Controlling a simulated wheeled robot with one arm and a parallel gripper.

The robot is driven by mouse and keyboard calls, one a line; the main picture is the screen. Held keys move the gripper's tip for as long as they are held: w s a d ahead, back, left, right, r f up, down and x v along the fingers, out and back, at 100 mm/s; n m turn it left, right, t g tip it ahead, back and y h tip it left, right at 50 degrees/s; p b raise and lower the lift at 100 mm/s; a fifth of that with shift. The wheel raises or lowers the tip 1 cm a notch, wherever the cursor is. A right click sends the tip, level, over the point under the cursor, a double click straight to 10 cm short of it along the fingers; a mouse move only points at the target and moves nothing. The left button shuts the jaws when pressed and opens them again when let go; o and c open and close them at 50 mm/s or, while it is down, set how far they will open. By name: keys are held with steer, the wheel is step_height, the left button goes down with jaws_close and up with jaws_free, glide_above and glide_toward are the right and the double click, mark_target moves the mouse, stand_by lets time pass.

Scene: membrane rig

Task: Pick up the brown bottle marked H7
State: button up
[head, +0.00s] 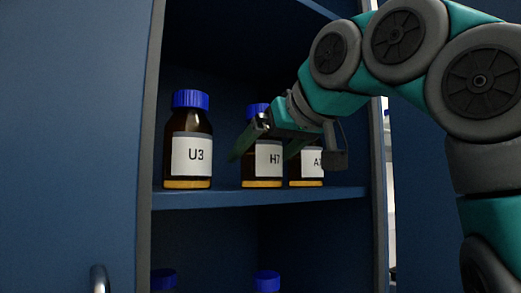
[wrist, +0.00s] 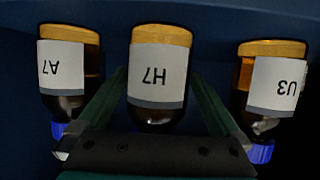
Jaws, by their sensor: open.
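The brown bottle marked H7 (head: 262,172) stands upright on the upper shelf (head: 250,197) of a blue cabinet, with a white label, a blue cap and amber contents low down. My gripper (head: 260,157) reaches in from the right and partly covers its cap and upper body. In the wrist view, which is upside down, the H7 bottle (wrist: 158,70) is in the middle. My gripper's two green fingers (wrist: 160,78) are apart, one on each side of it. I cannot tell whether they touch it. Its cap is hidden there behind the gripper body.
Bottle U3 (head: 188,140) stands left of H7 with a gap. Bottle A7 (head: 306,170) stands close on its right, partly behind my gripper. Blue caps (head: 266,280) show on the lower shelf. The cabinet's left side edge (head: 150,120) bounds the opening.

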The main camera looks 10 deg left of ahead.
mark_target(251, 149)
steer(key=x, duration=0.4)
steer(key=shift+w+d, duration=0.1)
jaws_close()
stand_by(0.7)
steer(key=shift+r, duration=0.15)
steer(key=shift+r+p, duration=1)
steer(key=shift+r, duration=0.2)
steer(key=shift+r+p, duration=0.45)
steer(key=shift+r, duration=0.1)
